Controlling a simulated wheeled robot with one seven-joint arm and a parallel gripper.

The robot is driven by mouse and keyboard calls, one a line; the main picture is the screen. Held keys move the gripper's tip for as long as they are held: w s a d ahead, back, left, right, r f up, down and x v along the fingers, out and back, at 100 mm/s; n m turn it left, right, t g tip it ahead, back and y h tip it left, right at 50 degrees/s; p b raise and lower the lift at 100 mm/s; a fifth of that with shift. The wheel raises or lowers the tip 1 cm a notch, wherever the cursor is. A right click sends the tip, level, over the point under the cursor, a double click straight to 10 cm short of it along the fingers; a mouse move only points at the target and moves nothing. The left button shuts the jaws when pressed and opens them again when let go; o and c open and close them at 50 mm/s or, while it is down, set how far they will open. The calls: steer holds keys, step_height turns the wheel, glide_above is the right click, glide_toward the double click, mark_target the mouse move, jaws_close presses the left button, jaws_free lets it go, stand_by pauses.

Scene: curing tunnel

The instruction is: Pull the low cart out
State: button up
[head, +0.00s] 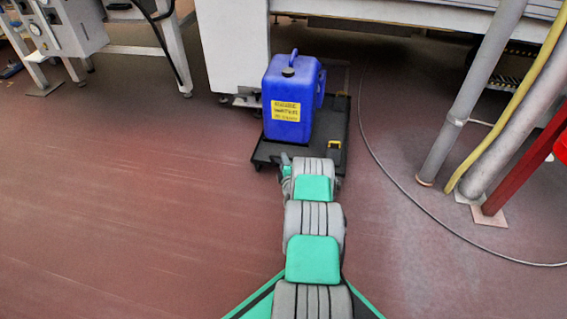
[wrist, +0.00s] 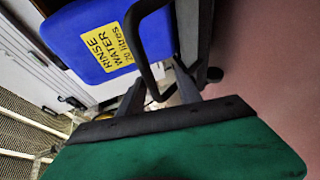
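The low black cart (head: 332,150) stands on the floor, its far end close to the machine. A blue canister (head: 288,100) with a yellow rinse water label stands upright on it; the canister also fills the upper left of the wrist view (wrist: 88,62). My gripper (wrist: 159,77) is open, its two dark fingers apart. A bent black bar (wrist: 142,55), which looks like the cart's handle, reaches down between the fingers; I cannot tell whether they touch it.
A white cabinet (head: 236,50) stands just left of the cart. To the right, a thin cable (head: 385,172) curves over the floor near grey pipes (head: 470,95), a yellow pipe (head: 510,95) and a red post (head: 525,160). The floor (head: 130,190) at left is clear.

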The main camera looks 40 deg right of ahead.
steer(key=shift+r, duration=0.25)
stand_by(0.3)
steer(key=p+v, duration=0.4)
steer(key=v, duration=0.3)
steer(key=shift+s, duration=0.25)
steer(key=shift+a+f, duration=0.1)
steer(key=shift+a, duration=0.05)
